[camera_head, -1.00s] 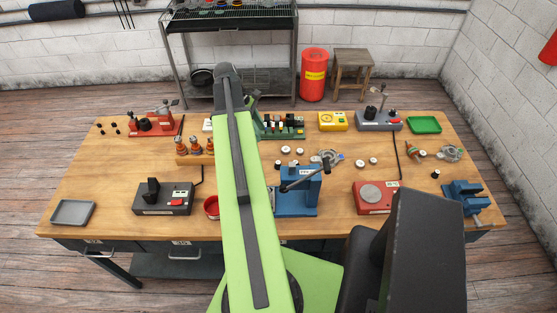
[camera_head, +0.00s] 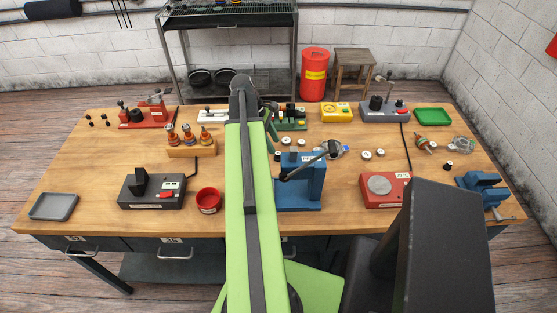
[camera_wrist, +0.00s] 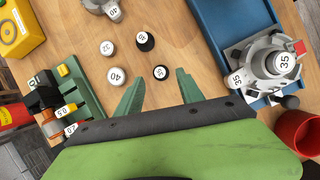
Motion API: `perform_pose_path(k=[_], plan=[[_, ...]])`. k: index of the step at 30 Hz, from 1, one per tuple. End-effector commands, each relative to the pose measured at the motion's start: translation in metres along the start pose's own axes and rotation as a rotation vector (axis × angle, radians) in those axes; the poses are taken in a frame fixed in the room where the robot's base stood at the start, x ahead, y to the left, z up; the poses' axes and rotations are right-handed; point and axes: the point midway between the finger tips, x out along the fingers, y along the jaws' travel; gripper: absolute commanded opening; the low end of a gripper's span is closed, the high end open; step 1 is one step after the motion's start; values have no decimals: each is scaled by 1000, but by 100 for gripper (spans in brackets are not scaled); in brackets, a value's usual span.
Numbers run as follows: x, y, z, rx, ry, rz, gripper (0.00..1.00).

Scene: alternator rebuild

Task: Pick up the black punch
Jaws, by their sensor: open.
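I cannot tell for certain which is the black punch.
Two white-topped pieces (camera_wrist: 115,75) (camera_wrist: 106,47) stand close by. The green holder (camera_wrist: 75,92) is left of the fingers, the blue press (camera_wrist: 215,25) right, and the red bowl (camera_wrist: 296,132) at lower right. A wooden stand with several orange pieces (camera_head: 190,150) is left of my arm.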

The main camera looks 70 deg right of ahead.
Motion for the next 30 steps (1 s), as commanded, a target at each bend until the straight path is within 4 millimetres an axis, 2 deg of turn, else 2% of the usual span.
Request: perform_pose_path(k=[4, 12, 20, 30], plan=[[8, 0, -2, 0, 0, 0, 45], [51, 1, -8, 1, 0, 0, 45], [50, 1, -6, -1, 0, 1, 45], [50, 1, -6, -1, 0, 1, 0]])
